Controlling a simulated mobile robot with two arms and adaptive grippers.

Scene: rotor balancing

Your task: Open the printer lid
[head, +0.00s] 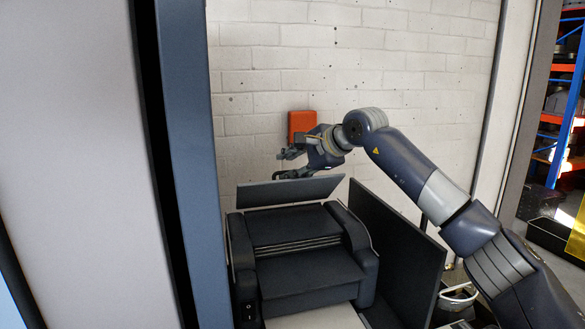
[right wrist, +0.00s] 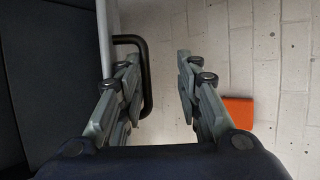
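The dark printer (head: 305,270) stands at the lower middle of the head view. A grey panel, seemingly its lid (head: 290,190), stands raised and tilted above the body. My right gripper (head: 287,163) is just above and behind the panel's top edge. In the right wrist view the right gripper (right wrist: 158,75) is open. A black bar handle (right wrist: 147,72) on the dark panel (right wrist: 50,70) shows between its fingers, nearer the left finger; I cannot tell whether they touch. My left gripper is not in view.
An orange box (head: 301,125) is on the white brick wall (head: 270,60) behind the gripper, also in the right wrist view (right wrist: 237,112). A dark upright panel (head: 400,255) stands right of the printer. A blue-grey post (head: 190,150) stands close on the left.

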